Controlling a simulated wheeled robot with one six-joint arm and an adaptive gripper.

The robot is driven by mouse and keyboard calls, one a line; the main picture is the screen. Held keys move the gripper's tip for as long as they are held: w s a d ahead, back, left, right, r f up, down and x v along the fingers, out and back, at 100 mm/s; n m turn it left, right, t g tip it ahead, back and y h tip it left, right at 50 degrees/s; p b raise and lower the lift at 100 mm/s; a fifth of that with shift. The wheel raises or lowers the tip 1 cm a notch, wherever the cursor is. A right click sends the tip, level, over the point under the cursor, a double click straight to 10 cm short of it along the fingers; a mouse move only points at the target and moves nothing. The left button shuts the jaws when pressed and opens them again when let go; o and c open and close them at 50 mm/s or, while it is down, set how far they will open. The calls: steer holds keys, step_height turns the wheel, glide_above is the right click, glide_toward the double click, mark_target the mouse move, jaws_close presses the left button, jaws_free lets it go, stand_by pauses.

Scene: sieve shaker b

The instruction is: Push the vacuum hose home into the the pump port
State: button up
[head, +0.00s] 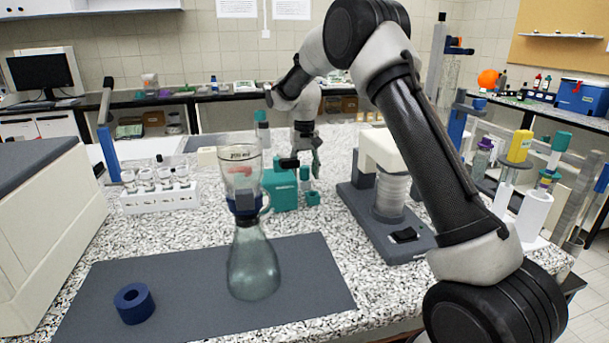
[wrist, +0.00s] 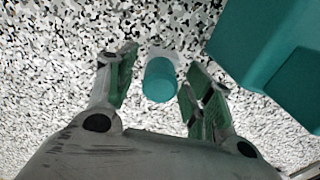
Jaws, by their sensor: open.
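The teal pump block (head: 281,190) stands on the speckled bench behind the glass flask; its teal side also fills the upper right of the wrist view (wrist: 270,50). My gripper (head: 305,160) is above the bench beside the pump, pointing down. In the wrist view its two green-padded fingers (wrist: 160,92) are apart, with a teal cylindrical piece (wrist: 160,80) seen between them and a pale part at its far end. I cannot tell if the fingers touch it. A short teal ring-like piece (head: 313,198) sits at the pump's right side. No length of hose is clearly recognisable; the port is not clearly seen.
A glass flask (head: 253,265) with a funnel stands on the dark mat (head: 320,280) in front of the pump. A blue ring (head: 134,303) lies on the mat. A white tube rack (head: 160,197) is at left. A grey-based white machine (head: 385,225) stands close at right.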

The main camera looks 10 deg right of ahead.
mark_target(305, 166)
steer(key=shift+f, duration=0.1)
stand_by(0.8)
jaws_close()
steer(key=shift+r, duration=3)
steer(key=shift+r, duration=0.1)
steer(key=shift+r, duration=1.4)
steer(key=shift+a+r, duration=0.1)
steer(key=shift+r, duration=0.05)
steer(key=s+f, duration=0.2)
steer(key=s, duration=0.8)
